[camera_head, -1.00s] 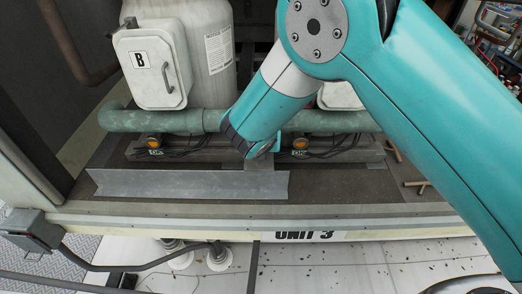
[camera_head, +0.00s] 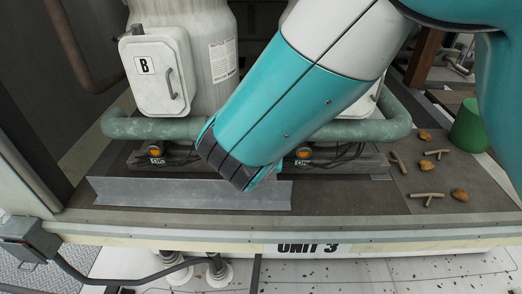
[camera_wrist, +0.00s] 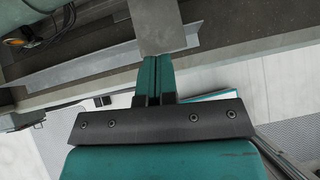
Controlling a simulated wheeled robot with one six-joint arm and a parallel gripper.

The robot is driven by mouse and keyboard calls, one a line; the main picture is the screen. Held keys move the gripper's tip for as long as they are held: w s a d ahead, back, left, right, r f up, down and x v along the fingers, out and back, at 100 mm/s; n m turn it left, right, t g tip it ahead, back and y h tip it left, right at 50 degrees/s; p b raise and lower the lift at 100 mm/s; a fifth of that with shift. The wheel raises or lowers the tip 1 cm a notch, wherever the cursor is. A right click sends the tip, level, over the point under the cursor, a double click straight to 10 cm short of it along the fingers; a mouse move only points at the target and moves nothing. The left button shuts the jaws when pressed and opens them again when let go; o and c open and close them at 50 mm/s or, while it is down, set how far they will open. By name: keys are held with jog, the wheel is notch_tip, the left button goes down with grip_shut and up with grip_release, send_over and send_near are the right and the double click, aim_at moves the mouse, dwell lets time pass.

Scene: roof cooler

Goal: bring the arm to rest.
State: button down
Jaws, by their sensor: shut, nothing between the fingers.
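My gripper (camera_wrist: 158,80) is shut and empty in the wrist view, its two teal fingers side by side. In the head view its fingers are hidden behind my teal wrist, which hangs over the deck in front of the pipe. In the wrist view the fingertips point at the lower end of a flat grey plate (camera_wrist: 155,26); I cannot tell whether they touch it.
An angled metal strip (camera_head: 150,192) lies along the deck's front. A white box marked B (camera_head: 158,75) and a green pipe (camera_head: 150,128) stand behind. At right are brown sticks and lumps (camera_head: 459,195) and a green cylinder (camera_head: 468,127).

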jog(key=s+d+r+m+g+y+b, duration=0.25)
jog(key=s+d+m+g, duration=0.35)
jog(key=d+m, duration=0.6)
jog(key=s+d+r+m+g+y+b, duration=0.1)
jog(key=s+r+m, duration=0.1)
jog(key=s+m, duration=0.5)
jog(key=s+d+r+m+g+y+b, duration=0.1)
jog(key=s+r+m+y+b, duration=0.1)
jog(key=s+m, duration=0.6)
jog(key=shift+s+r+g, duration=0.3)
jog(key=shift+r+g, duration=0.1)
jog(key=shift+d, duration=0.15)
